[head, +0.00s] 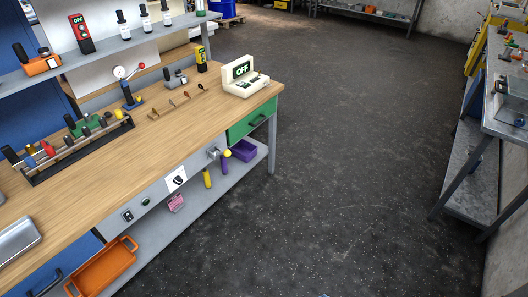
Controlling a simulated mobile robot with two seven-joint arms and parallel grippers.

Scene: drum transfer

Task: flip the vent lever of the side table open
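A wooden-topped workbench (160,128) fills the left side. On the bench top, a blue stand with a round gauge (122,72) has a lever ending in a red ball (141,66). I cannot tell which of these is the vent lever, or whether this bench is the side table. Neither of my grippers is in view.
A box with an "OFF" display (243,83) sits at the bench's right end, above a green drawer (251,121). An orange tray (103,269) and purple bin (243,150) are on the lower shelf. A metal table (505,110) stands at right. The dark floor (340,150) between is clear.

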